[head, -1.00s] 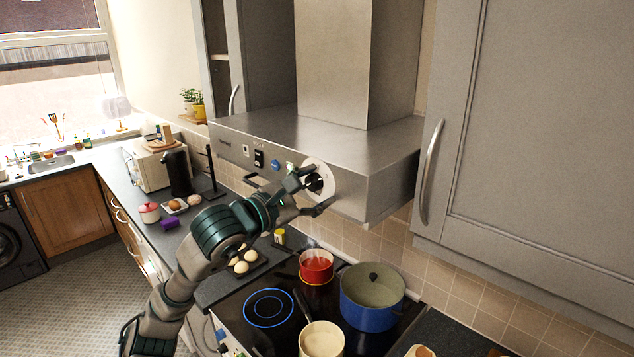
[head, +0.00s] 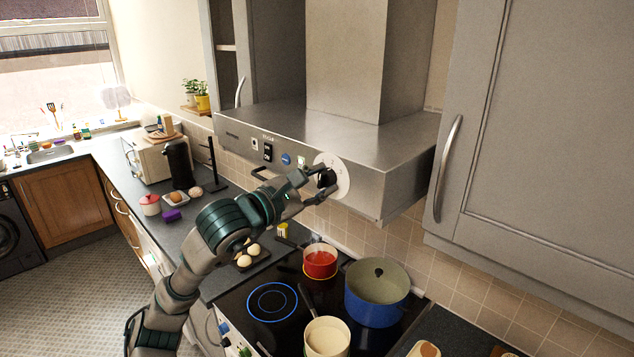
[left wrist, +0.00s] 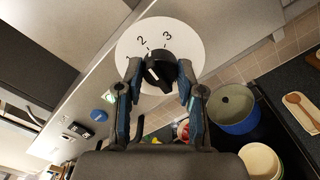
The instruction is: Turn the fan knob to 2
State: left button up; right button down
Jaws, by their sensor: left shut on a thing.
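The fan knob (head: 326,178) is black and sits on a round white dial (head: 342,181) on the front of the steel range hood. My left gripper (head: 312,187) reaches up to it from the left and is shut on the knob. In the left wrist view, the knob (left wrist: 159,68) is between the two fingertips (left wrist: 158,75). The dial (left wrist: 189,38) shows the numbers 2 and 3 above the knob. A white mark shows on the knob's face, but I cannot tell which number it points to. My right gripper is not in view.
The range hood (head: 390,140) has buttons left of the dial, including a blue one (head: 286,159). Below are a red pot (head: 320,264), a blue pot (head: 375,305) and a cream pan (head: 327,338) on the hob. A cabinet door (head: 560,120) is to the right.

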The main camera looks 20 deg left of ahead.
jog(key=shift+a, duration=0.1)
pick_arm(q)
jog(key=shift+f, duration=0.1)
jog(key=shift+n+b, duration=0.55)
jog(key=shift+n, duration=0.15)
jog(key=n+b, duration=0.1)
jog(key=n, duration=0.1)
jog(key=n+b, duration=0.1)
jog(key=n, duration=0.1)
jog(key=shift+w+f, duration=0.1)
jog(key=shift+f, duration=0.1)
jog(key=shift+d+f+n+b, duration=0.1)
jog(key=shift+n+b, duration=0.6)
jog(key=shift+n, duration=1)
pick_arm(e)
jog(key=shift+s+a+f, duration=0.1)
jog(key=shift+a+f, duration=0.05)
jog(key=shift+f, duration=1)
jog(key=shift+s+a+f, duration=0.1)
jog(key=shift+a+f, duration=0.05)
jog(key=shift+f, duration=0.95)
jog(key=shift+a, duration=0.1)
